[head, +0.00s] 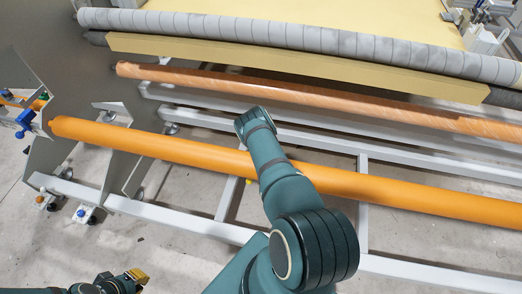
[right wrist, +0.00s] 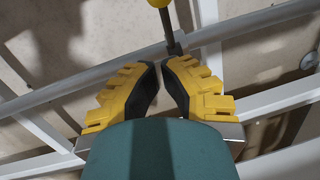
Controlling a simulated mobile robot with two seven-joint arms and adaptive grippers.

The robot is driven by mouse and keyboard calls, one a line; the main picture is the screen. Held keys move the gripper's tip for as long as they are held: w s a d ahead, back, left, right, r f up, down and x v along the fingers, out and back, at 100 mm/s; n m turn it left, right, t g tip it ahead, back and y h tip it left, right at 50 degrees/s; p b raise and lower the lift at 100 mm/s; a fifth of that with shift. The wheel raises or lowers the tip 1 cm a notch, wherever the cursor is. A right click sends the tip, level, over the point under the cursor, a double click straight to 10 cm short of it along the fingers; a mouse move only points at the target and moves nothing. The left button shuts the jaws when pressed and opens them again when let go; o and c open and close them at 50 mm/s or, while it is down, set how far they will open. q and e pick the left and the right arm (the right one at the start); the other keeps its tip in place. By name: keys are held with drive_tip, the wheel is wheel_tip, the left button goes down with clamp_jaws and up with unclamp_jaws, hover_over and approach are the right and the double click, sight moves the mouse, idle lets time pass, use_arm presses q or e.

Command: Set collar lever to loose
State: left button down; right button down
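A lever-like part with a yellow grip (right wrist: 158,3) and a dark stem (right wrist: 170,32) comes down from the top edge of the right wrist view. The stem's lower end is just beyond my right gripper (right wrist: 161,68). Its yellow fingers have black pads, with a narrow gap between them and nothing clearly held. In the head view my right arm reaches over the orange roller and hides that gripper. A blue handle (head: 25,118) sits on the bracket at the roller's left end. I cannot tell which one is the collar lever. My left gripper (head: 137,276) is low at the left, its fingers unclear.
The long orange roller (head: 420,195) crosses the frame under my right arm. A wrapped copper-coloured roller (head: 300,90) and a grey fabric roll (head: 280,33) lie behind it. Grey metal rails (head: 200,222) run beneath. Bare concrete floor shows at front left.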

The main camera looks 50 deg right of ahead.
wheel_tip(320, 180, up, 9)
drive_tip(key=d+p, duration=0.1)
drive_tip(key=p, duration=0.1)
drive_tip(key=shift+s+d+r, duration=0.15)
drive_tip(key=shift+s+d, duration=0.1)
drive_tip(key=shift+d, duration=0.05)
